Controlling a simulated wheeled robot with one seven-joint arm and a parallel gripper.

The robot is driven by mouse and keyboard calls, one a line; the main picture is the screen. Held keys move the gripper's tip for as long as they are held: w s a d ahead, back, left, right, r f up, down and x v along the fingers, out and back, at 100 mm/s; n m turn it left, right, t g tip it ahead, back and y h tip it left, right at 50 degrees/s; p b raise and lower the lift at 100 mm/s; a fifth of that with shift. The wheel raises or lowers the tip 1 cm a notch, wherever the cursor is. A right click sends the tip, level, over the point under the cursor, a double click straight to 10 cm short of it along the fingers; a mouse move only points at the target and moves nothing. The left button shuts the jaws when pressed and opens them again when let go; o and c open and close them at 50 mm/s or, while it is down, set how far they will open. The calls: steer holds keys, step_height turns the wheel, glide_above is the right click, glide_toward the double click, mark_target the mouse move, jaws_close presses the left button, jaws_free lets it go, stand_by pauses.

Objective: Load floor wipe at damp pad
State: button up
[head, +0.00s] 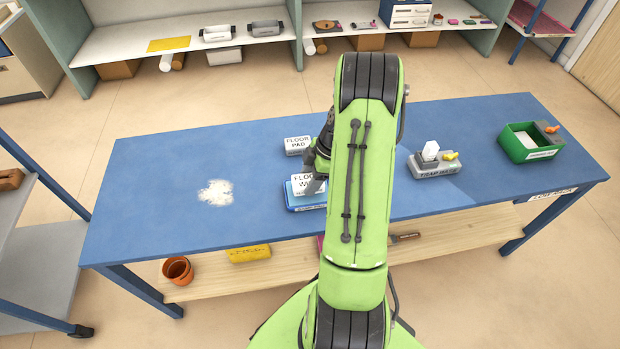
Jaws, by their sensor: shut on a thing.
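A white block marked as the floor wipe (302,180), its label partly covered, is on or just over a blue tray (310,207). The tray appears to be the damp pad; its front label is too small to read. My gripper (317,183) comes down at the right side of the floor wipe and is shut on it. My green arm hides the right part of the wipe and most of the fingers. I cannot tell whether the wipe touches the tray's surface.
A block labelled floor pad (297,145) lies behind the wipe on the blue table (145,235). A patch of white powder (216,192) lies to the left. A grey holder (435,169) and a green bin (518,147) stand to the right. The table's left end is clear.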

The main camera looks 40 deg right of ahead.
steer(key=shift+r+p, duration=1.4)
steer(key=shift+r, duration=1.2)
